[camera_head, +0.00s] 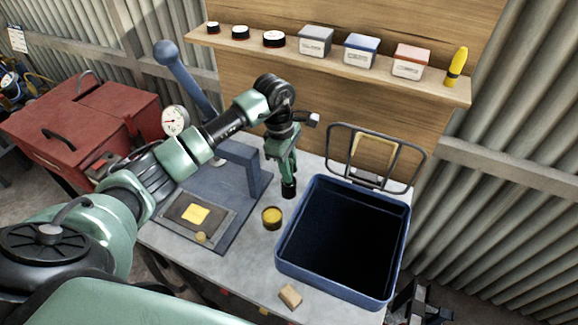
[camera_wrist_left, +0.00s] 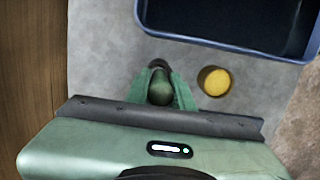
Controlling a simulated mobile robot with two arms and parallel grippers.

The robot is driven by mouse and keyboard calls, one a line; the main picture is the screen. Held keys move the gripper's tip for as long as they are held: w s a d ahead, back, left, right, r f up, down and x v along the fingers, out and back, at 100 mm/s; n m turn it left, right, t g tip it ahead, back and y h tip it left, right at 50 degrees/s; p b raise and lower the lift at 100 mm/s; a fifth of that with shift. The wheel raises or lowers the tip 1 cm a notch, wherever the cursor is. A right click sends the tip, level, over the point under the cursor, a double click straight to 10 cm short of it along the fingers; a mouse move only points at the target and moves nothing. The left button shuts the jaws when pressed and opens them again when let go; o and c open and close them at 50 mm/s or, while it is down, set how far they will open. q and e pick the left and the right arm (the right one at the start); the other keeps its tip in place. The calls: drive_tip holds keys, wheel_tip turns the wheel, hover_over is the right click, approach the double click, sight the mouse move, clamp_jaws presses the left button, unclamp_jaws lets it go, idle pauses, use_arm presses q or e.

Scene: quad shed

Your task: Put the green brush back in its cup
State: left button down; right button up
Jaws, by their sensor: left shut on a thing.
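My left gripper (camera_head: 287,172) points down over the table, left of the blue bin. In the left wrist view, its green fingers (camera_wrist_left: 159,66) are closed around a dark green rounded thing, which looks like the green brush (camera_wrist_left: 160,92) seen end-on. In the head view the fingers hide most of it. A short black cylindrical piece (camera_head: 289,189) shows just below the fingertips; I cannot tell whether it is part of the brush or a cup under it. My right gripper is not in view.
A small round tin with yellow contents (camera_head: 272,217) stands close by, also in the left wrist view (camera_wrist_left: 214,81). The blue bin (camera_head: 290,262) is right of it. A press (camera_head: 238,160) stands left. A tan block (camera_head: 290,295) lies in front. The shelf (camera_head: 340,67) holds tins and boxes.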

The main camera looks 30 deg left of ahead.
use_arm(q)
drive_tip(key=shift+f, duration=0.1)
drive_tip(key=shift+f+b, duration=0.15)
drive_tip(key=shift+b, duration=0.15)
drive_tip(key=c, duration=1.2)
unclamp_jaws()
drive_tip(key=shift+r+p, duration=0.35)
drive_tip(key=shift+r, duration=0.05)
wheel_tip(320, 180, up, 12)
drive_tip(key=a+b, duration=0.1)
drive_tip(key=b, duration=0.3)
drive_tip(key=shift+a+f, duration=0.2)
drive_tip(key=shift+a, duration=0.2)
